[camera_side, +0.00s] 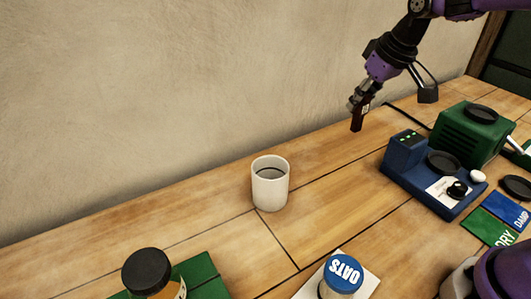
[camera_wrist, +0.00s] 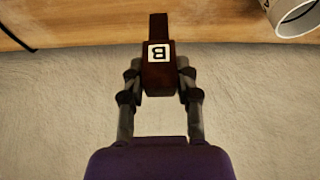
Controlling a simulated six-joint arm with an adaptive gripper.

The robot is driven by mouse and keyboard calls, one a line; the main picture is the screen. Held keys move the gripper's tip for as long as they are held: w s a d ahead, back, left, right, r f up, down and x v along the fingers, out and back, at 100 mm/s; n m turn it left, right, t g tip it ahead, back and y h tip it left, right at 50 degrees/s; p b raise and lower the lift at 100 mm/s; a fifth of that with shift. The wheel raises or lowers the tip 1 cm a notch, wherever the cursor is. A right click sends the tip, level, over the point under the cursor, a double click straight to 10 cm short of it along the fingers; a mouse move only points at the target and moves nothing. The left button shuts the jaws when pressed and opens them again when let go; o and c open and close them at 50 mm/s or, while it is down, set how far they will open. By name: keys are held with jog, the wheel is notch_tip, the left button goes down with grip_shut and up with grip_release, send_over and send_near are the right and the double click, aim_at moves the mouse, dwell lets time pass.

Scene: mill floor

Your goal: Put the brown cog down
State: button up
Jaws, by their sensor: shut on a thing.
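My gripper (camera_side: 359,101) hangs in the air at the upper right of the side view, in front of the wall and above the wooden bench. It is shut on a dark brown bar-shaped piece (camera_side: 358,119), which points down with its lower end apart from the bench. In the wrist view the brown piece (camera_wrist: 158,28) sits between both fingers (camera_wrist: 159,75) and carries a white label (camera_wrist: 159,53) with a black letter B. No teeth show on it, so I cannot tell its full shape.
A white cup (camera_side: 270,189) stands left of my gripper. A blue device (camera_side: 408,172) and a green box (camera_side: 462,140) stand to the right. A blue DAMP card (camera_side: 506,210) and green DRY card (camera_side: 490,229) lie nearby. Bench between is clear.

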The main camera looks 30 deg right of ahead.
jog(key=w+d+m+g+h, duration=0.1)
jog(key=w+d+m+h, duration=0.2)
jog(key=d+m, duration=0.95)
jog(key=shift+s+d+f+n, duration=0.3)
jog(key=shift+d+f+n, duration=0.2)
jog(key=shift+d+f, duration=1.65)
jog(key=shift+s+d+f+n, duration=0.25)
jog(key=shift+d+f+n, duration=0.3)
jog(key=shift+d+f, duration=1.6)
jog(key=shift+s+d+f+n, duration=0.4)
jog(key=shift+d+f, duration=0.65)
jog(key=shift+d, duration=2.2)
jog(key=shift+w+f, duration=0.1)
jog(key=o, duration=1)
jog(key=shift+c, duration=0.2)
